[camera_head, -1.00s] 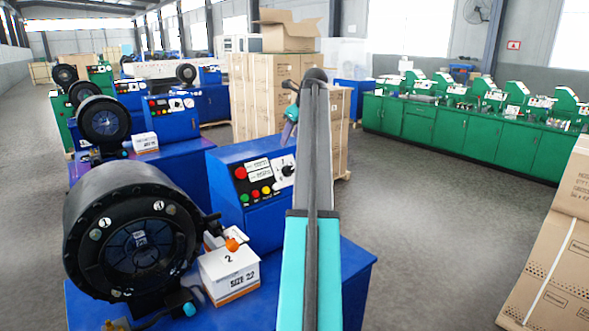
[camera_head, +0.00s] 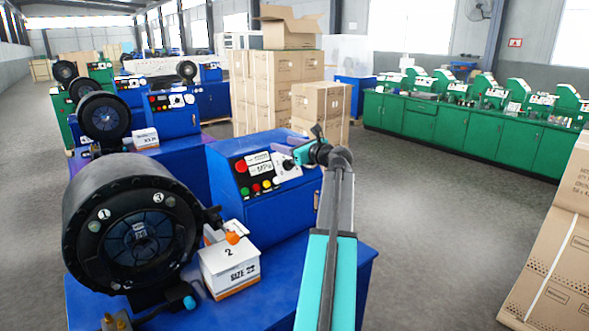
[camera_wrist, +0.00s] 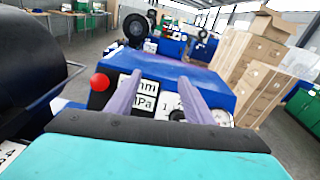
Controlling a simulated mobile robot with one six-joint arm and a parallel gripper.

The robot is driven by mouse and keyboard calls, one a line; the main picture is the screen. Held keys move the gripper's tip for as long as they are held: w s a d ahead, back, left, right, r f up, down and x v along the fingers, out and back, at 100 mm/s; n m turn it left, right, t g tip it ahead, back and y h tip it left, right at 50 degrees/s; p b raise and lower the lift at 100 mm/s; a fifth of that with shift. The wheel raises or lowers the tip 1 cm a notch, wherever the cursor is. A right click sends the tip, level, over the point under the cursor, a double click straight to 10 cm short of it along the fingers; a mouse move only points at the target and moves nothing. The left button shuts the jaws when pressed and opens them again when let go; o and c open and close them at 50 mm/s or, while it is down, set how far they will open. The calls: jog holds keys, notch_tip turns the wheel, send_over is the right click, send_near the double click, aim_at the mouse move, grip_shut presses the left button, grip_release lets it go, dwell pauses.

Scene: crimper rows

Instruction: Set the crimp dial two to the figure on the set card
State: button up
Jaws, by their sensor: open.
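The front blue crimping machine has a control panel with a black dial (camera_head: 288,165) on a white plate. The dial's set figure is too small to read. My gripper (camera_head: 272,145) is open and empty, its pale purple fingers beside and above the panel, apart from the dial as far as I can tell. In the wrist view my gripper (camera_wrist: 161,80) has spread fingers in front of the panel, and the dark dial (camera_wrist: 178,115) is partly hidden by the right finger. A white box (camera_head: 230,263) marked "2" and "SIZE 22" stands on the machine; I see no other clear set card.
A large black crimp head (camera_head: 138,235) stands left of the panel. Red, yellow and green buttons (camera_head: 255,187) are close to the dial. Stacked cartons (camera_head: 275,95) stand behind.

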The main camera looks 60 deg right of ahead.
aim_at(292, 165)
jog(key=s+d+f+m+h+b, duration=0.1)
jog(key=s+f+m, duration=0.3)
jog(key=s+f, duration=0.7)
jog(key=shift+d+f+h+b, duration=0.15)
jog(key=shift+d+h+b, duration=0.25)
jog(key=shift+h, duration=0.5)
jog(key=shift+w+d, duration=0.15)
jog(key=shift+w, duration=0.05)
jog(key=shift+p+x, duration=2.35)
jog(key=shift+x, duration=4.35)
jog(key=c, duration=1)
